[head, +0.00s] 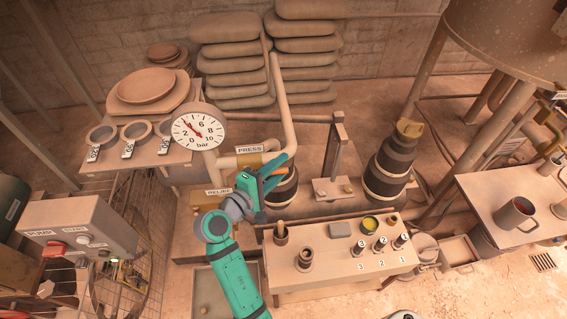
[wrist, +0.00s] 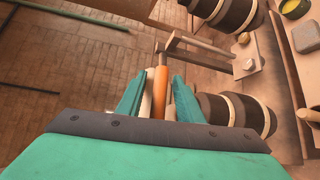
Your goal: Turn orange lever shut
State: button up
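The orange lever (wrist: 160,93) shows between my two teal fingers in the wrist view. Its bar runs away from me, with a grey end beyond the fingertips. My gripper (wrist: 159,76) is open around or above the lever, with gaps on both sides; I cannot tell the depth or any contact. In the head view my gripper (head: 281,169) is beside the PRESS sign (head: 250,149) and the pale pipe. Only a little orange shows between the fingers there, and the lever's pivot is hidden.
A pressure gauge (head: 198,131) stands left of my gripper, its red needle pointing up-left. A RELIEF sign (head: 218,191) is below it. Dark ribbed cylinders (head: 388,165) stand to the right. A bench (head: 330,272) with cups and numbered pegs is in front.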

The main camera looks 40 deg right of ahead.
jog(key=shift+s+x, duration=0.25)
jog(key=shift+x, duration=0.85)
jog(key=shift+w+d, duration=0.1)
grip_shut()
